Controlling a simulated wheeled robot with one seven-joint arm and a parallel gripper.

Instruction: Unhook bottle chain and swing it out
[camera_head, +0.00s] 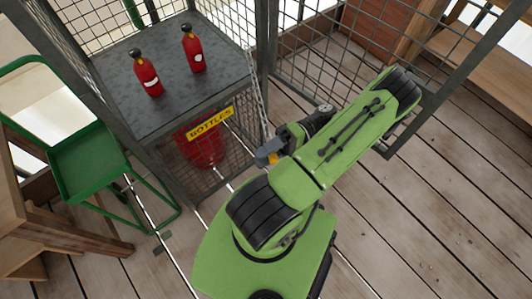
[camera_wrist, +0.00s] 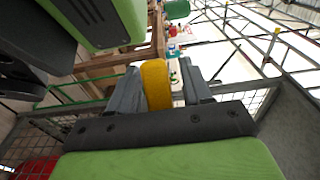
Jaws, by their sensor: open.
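The bottle chain (camera_head: 260,108) is a thin grey line of links beside the front right corner of the bottle cage. It runs down from near the cage top towards my gripper (camera_head: 268,155), where its lower end is hidden. My gripper is open at the cage's right front. In the wrist view, a yellow piece (camera_wrist: 157,85) stands between the two grey fingers of my gripper (camera_wrist: 160,88). I cannot tell whether it touches them or how it joins the chain.
The mesh cage carries a yellow BOTTLES sign (camera_head: 211,123), with a red bottle (camera_head: 205,150) behind the mesh. Two red bottles (camera_head: 147,75) (camera_head: 193,50) stand on its grey top (camera_head: 125,105). Plank floor (camera_head: 430,200) is clear at right.

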